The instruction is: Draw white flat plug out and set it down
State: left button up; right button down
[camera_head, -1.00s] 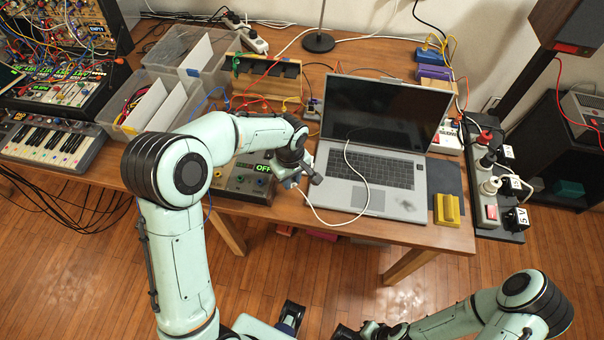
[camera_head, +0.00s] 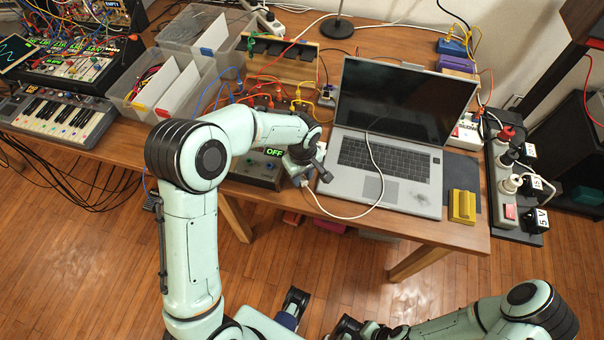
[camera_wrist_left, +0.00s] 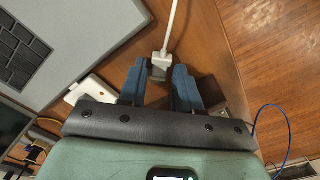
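The white flat plug (camera_wrist_left: 161,60) on its white cable shows in the left wrist view, in line with the gap between the fingertips of my left gripper (camera_wrist_left: 161,76). The blue fingers stand apart, with the plug's end and a small grey piece between them; I see no clear grip. In the head view my left gripper (camera_head: 306,168) is over the table's front edge, left of the laptop (camera_head: 383,170). The white cable (camera_head: 377,165) runs from there across the laptop. My right gripper (camera_head: 346,328) is low in the head view, away from the table, its fingers unclear.
A box reading OFF (camera_head: 255,170) stands left of my left gripper. A yellow block (camera_head: 461,206) sits on a dark pad (camera_head: 460,172) right of the laptop. A power strip (camera_head: 506,190) with plugs lies at the right edge. Clear bins (camera_head: 150,95) stand behind left.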

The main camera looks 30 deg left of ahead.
pick_arm(q)
jog(key=shift+o, duration=1)
notch_tip(320, 180, up, 14)
jog(key=p, duration=0.1)
jog(key=shift+d+f, duration=0.15)
jog(key=shift+f, duration=0.1)
